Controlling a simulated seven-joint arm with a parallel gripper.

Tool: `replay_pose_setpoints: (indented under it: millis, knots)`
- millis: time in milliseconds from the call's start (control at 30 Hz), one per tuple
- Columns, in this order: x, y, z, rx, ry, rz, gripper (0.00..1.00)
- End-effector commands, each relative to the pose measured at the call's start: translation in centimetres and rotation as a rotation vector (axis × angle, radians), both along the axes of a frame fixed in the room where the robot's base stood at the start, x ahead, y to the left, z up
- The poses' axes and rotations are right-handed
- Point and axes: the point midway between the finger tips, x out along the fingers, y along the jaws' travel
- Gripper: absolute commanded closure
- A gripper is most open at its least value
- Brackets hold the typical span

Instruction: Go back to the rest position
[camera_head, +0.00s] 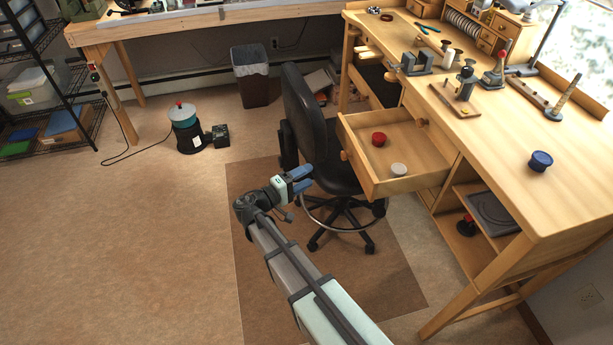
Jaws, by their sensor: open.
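My gripper (302,180) is in the middle of the head view, at the end of my arm, which reaches up from the bottom edge. Its two blue fingers are apart and point right toward the open drawer. Nothing shows between them. In the picture it overlaps the front of the black chair (318,135) and lies left of the drawer; whether it touches the chair I cannot tell.
An open drawer (437,178) of the wooden bench (500,135) juts left, holding a red round piece (379,139) and a pale one (398,169).

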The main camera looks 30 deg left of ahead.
Motion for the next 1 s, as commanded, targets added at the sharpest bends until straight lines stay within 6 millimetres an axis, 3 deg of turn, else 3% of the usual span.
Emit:
replay_pose_setpoints:
  millis: [567,833,1000]
  knots:
    - [0.1,0.2,-0.2,-0.048,0.031,0.014,0.39]
    - [-0.7,-0.2,-4.5,-0.016,0.261,0.016,0.39]
    - [-3.1,-1.5,-8.3,0.057,0.482,0.013,0.39]
